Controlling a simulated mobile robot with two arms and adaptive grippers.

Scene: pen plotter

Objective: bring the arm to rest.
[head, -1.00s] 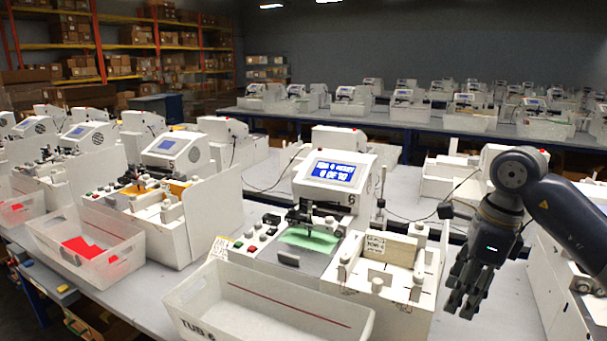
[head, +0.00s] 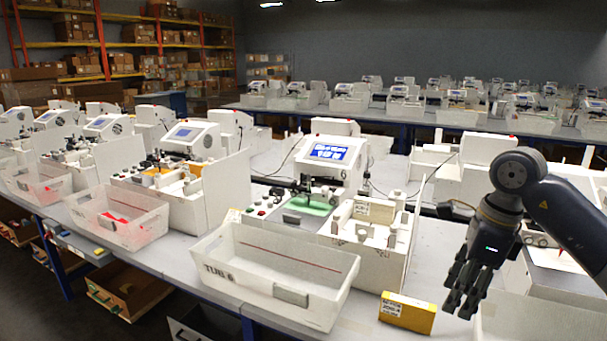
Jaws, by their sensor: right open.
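My right gripper (head: 464,289) hangs at the right with its fingers pointing down and apart, open and empty. It is above the bench, to the right of the plotter numbered 6 (head: 336,152). That white plotter has a lit blue screen and a green sheet (head: 315,207) under its pen carriage. A white tub marked TUB 6 (head: 215,272) stands in front of it, and no contents show in it. A yellow box (head: 407,313) with a white label lies on the bench just left of my gripper. My left gripper is not in view.
More plotters stand to the left, one with a tub (head: 118,218) holding something red. White machine housings stand close behind and right of my arm. The grey bench (head: 440,260) has a bare strip around the yellow box. Shelves with cartons (head: 100,50) are at the back left.

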